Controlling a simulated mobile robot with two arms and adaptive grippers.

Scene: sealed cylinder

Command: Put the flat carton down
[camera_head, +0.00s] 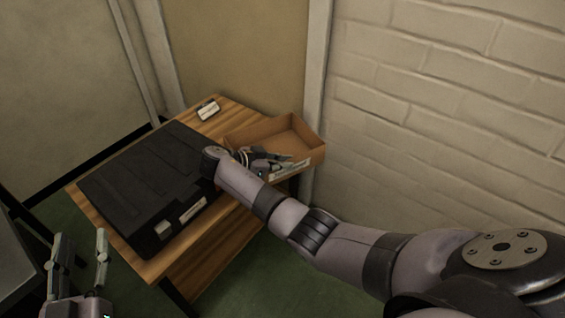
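The flat carton (296,136) is a shallow, open, brown box at the right end of the wooden table, with its right side reaching to or past the table's edge. I cannot tell whether its base touches the tabletop. My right gripper (272,161) is at the carton's near side, overlapping its near wall, and my forearm hides part of it. Its fingers are too small and covered to tell whether they are shut on the wall. My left gripper (82,250) is at the lower left, away from the table, with its fingers apart and empty.
A large black case (140,178) fills much of the wooden table (229,236). A small white-labelled item (208,110) lies near the back edge. A brick wall (450,90) stands close on the right. A dark surface (18,262) is at the far left.

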